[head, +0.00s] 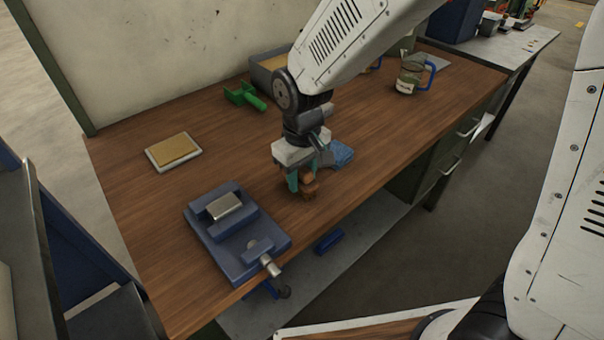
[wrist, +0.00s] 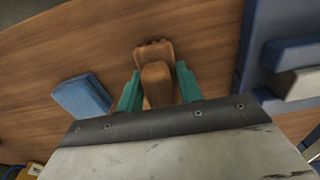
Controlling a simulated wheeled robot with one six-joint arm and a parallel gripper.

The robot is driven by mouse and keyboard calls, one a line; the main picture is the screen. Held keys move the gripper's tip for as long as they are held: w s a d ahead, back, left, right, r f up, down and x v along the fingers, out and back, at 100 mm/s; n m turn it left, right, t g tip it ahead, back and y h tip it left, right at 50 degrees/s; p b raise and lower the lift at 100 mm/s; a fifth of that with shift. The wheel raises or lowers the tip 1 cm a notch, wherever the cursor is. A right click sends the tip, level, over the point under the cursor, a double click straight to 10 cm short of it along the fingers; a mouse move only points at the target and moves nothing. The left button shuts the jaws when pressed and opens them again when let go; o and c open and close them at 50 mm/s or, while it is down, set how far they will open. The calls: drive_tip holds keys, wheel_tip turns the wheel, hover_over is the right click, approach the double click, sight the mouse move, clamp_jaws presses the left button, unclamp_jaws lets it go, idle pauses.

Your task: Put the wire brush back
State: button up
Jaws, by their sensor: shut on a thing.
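The wire brush (head: 309,188) is a brown, wooden-looking piece. My gripper (head: 306,182) has its teal fingers shut on it, low over the wooden bench near the front edge. In the wrist view the brush (wrist: 156,82) sits between the two fingers (wrist: 159,88), with its wider end pointing away from the gripper. I cannot tell whether it touches the bench top, and its bristles are not clearly visible.
A blue vise (head: 235,235) holding a metal block stands left of my gripper. A blue folded cloth (head: 343,153) lies close behind-right. A yellow pad on a grey tray (head: 173,151), green scoop (head: 243,95), grey bin (head: 262,75) and blue-handled mug (head: 411,76) are farther back.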

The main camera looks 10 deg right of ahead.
drive_tip(key=shift+f, duration=0.15)
drive_tip(key=o, duration=1)
wheel_tip(320, 180, up, 12)
drive_tip(key=shift+r, duration=0.2)
drive_tip(key=s+d+r+m, duration=0.2)
drive_tip(key=s+d+r, duration=0.15)
drive_tip(key=d, duration=0.35)
drive_tip(key=s+d+r+m, duration=0.2)
drive_tip(key=s+d, duration=0.3)
drive_tip(key=d, duration=0.2)
drive_tip(key=s+d+m, duration=0.1)
drive_tip(key=s+d, duration=0.1)
drive_tip(key=s, duration=0.1)
drive_tip(key=s+d+m, duration=0.1)
drive_tip(key=s+d, duration=0.1)
drive_tip(key=s, duration=0.2)
drive_tip(key=s+d+t, duration=0.1)
drive_tip(key=s+d, duration=0.1)
drive_tip(key=s, duration=0.1)
drive_tip(key=shift+s+d+f+m, duration=0.3)
drive_tip(key=shift+s+m, duration=0.1)
